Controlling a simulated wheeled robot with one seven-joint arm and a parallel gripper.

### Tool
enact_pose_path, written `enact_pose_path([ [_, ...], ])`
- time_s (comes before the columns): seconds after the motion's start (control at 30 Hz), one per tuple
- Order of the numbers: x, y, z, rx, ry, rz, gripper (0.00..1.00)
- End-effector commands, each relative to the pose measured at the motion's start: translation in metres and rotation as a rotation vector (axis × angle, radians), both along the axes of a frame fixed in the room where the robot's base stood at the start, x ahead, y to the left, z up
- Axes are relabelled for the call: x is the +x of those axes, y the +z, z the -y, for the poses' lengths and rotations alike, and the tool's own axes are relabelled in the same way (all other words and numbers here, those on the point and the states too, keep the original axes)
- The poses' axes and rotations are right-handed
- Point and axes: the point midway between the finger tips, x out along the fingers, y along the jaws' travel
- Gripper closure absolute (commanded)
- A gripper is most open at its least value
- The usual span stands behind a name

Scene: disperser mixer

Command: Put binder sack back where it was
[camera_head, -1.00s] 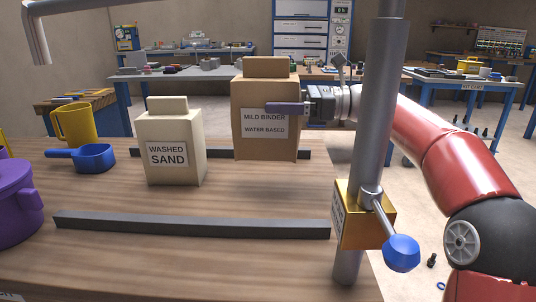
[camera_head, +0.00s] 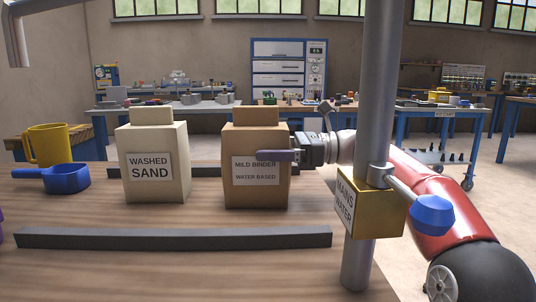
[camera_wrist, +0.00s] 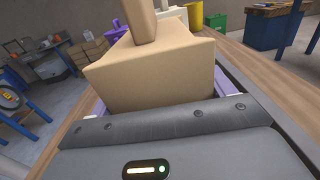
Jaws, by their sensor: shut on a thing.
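The binder sack (camera_head: 258,197), a tan block-shaped sack labelled "MILD BINDER WATER BASED", is upright on the right part of the wooden table in the head view. Its base looks level with the tabletop, but I cannot tell for sure that it rests there. My gripper (camera_head: 275,155) comes from the right and is shut on the sack, with a purple finger across its near face. The wrist view shows the sack (camera_wrist: 150,75) between the purple fingers. The paler washed sand sack (camera_head: 155,192) stands to its left, with a gap between them.
A dark rail (camera_head: 175,238) lies in front of the sacks and another (camera_head: 200,171) behind them. The yellow mains water block (camera_head: 365,214) on a grey post (camera_head: 372,100), with a blue-tipped lever (camera_head: 432,214), stands at right front. A blue scoop (camera_head: 66,180) and yellow jug (camera_head: 48,145) are at left.

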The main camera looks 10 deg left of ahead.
Motion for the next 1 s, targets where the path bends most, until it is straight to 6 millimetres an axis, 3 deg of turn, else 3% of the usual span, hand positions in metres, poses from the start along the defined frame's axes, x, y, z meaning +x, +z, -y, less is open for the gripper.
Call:
enact_pose_path([
  [0.03,0.0,0.0,0.0,-0.001,0.0,-0.001,0.6],
  [0.07,0.0,0.0,0.0,-0.001,0.0,-0.002,0.15],
  [0.17,0.0,0.0,0.0,-0.001,0.0,-0.001,0.02],
  [0.6,0.0,-0.01,-0.001,-0.001,0.001,0.001,0.0],
  [0.8,0.013,-0.001,0.04,0.0,-0.005,-0.003,0.0],
  [1.0,0.02,-0.003,0.067,0.001,-0.002,-0.002,0.0],
])
